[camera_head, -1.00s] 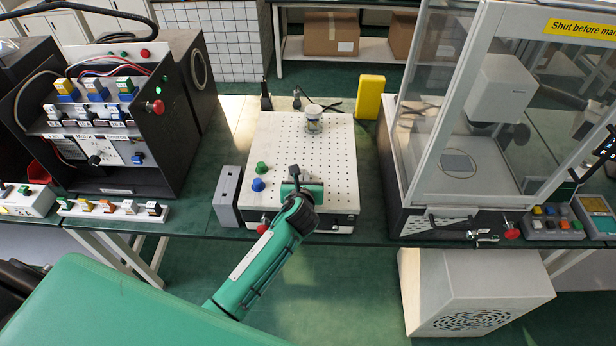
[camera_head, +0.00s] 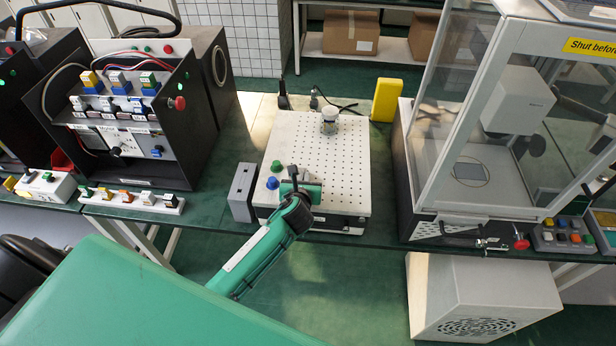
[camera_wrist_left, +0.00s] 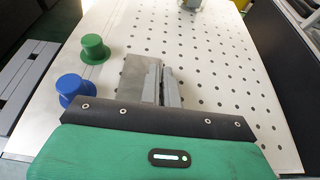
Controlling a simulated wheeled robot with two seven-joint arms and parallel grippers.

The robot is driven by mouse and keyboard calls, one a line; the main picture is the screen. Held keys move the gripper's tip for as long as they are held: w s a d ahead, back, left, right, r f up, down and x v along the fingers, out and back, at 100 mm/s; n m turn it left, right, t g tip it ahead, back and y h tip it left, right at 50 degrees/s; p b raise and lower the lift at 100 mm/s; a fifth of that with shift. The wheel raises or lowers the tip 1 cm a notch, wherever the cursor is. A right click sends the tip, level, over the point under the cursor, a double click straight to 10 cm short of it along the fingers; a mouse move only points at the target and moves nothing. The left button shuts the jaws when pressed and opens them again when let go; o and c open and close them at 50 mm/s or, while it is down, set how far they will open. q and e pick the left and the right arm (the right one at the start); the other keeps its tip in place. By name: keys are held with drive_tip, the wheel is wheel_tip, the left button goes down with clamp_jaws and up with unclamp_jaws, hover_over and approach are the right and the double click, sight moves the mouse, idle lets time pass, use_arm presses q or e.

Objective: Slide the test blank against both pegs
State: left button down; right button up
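A green peg (camera_head: 277,166) and a blue peg (camera_head: 272,183) stand on the left side of the perforated white board (camera_head: 345,160). Both also show in the left wrist view, green (camera_wrist_left: 95,48) behind blue (camera_wrist_left: 74,88). A flat grey block, seemingly the test blank (camera_wrist_left: 134,75), lies to their right, apart from the green peg. My left gripper (camera_wrist_left: 162,80) is at the block's right side, its fingers together with only a thin slit between them. They seem to touch the block, not grip it. My right gripper is not in view.
A small jar (camera_head: 329,120) stands at the board's back. A grey slotted block (camera_head: 242,190) is left of the board, a yellow block (camera_head: 386,100) behind right. A glass-walled balance cabinet (camera_head: 450,160) stands right, a black switch panel (camera_head: 130,120) left. The board's right half is clear.

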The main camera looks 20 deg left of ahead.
use_arm(q)
drive_tip(key=shift+s+a+p, duration=0.25)
drive_tip(key=shift+a+p, duration=0.15)
drive_tip(key=shift+a, duration=0.35)
drive_tip(key=shift+s+a+p, duration=0.2)
drive_tip(key=shift+a+p, duration=0.15)
drive_tip(key=shift+a, duration=0.4)
drive_tip(key=c, duration=1.6)
unclamp_jaws()
drive_tip(key=shift+o, duration=0.2)
drive_tip(key=v, duration=1.2)
